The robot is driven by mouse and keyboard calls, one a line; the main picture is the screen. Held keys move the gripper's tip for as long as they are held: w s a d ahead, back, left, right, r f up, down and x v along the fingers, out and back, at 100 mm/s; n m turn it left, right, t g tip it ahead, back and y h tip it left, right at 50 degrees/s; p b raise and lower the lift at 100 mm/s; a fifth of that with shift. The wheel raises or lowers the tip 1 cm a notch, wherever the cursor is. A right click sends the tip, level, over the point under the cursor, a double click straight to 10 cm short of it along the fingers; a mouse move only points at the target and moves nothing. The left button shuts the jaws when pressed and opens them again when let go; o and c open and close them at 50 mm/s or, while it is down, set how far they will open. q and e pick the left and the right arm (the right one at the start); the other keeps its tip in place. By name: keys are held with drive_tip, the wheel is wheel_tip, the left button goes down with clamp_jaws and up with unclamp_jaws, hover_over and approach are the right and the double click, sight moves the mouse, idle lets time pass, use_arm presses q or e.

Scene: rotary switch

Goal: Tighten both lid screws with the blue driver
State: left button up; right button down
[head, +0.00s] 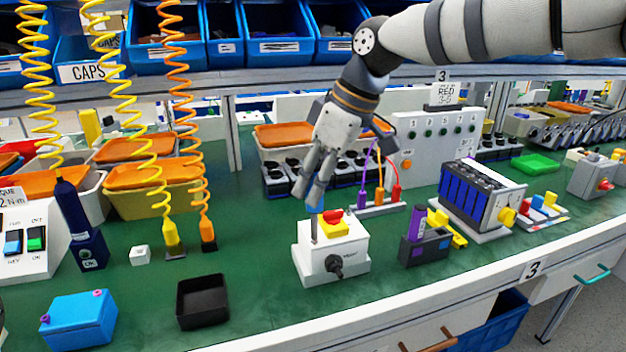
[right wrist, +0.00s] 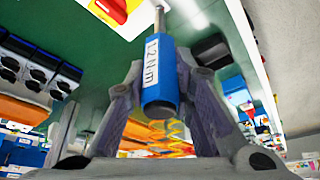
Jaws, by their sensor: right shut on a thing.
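My right gripper (head: 314,192) is shut on the blue driver (head: 318,208), fingers pointing down. In the right wrist view the driver's blue handle (right wrist: 160,75), labelled 1.2 N·m, sits between the two fingers (right wrist: 160,105). The lid screws are not distinguishable, and I cannot tell whether the tip touches one. My left gripper is not in view.
A black tray (head: 203,302) and a blue box (head: 79,320) stand front left. A dark holder with a purple item (head: 415,245) stands right of the switch box. Coiled cables (head: 185,90) hang at left. Bare green bench lies around the switch box.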

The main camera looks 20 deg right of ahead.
drive_tip(key=n+g, duration=0.1)
drive_tip(key=n, duration=0.1)
drive_tip(key=n+b, duration=0.1)
drive_tip(key=n, duration=0.1)
drive_tip(key=n+g+y+b, duration=0.1)
drive_tip(key=n, duration=0.1)
drive_tip(key=shift+f+n+g, duration=0.3)
drive_tip(key=shift+f+n, duration=0.05)
drive_tip(key=shift+n, duration=0.05)
drive_tip(key=shift+a+r+n+g+b, duration=0.1)
drive_tip(key=shift+r+n+g+b, duration=0.25)
drive_tip(key=shift+n, duration=0.55)
drive_tip(key=n, duration=0.1)
drive_tip(key=n+g+b, duration=0.1)
drive_tip(key=n, duration=0.1)
drive_tip(key=shift+f+n, duration=0.2)
drive_tip(key=shift+n, duration=0.1)
drive_tip(key=n+g, duration=0.1)
drive_tip(key=n, duration=0.2)
drive_tip(key=shift+r+h, duration=0.15)
drive_tip(key=shift+h, duration=0.25)
drive_tip(key=shift+s+r+n+g, duration=0.15)
drive_tip(key=shift+r+n+g, duration=0.15)
drive_tip(key=shift+n, duration=0.2)
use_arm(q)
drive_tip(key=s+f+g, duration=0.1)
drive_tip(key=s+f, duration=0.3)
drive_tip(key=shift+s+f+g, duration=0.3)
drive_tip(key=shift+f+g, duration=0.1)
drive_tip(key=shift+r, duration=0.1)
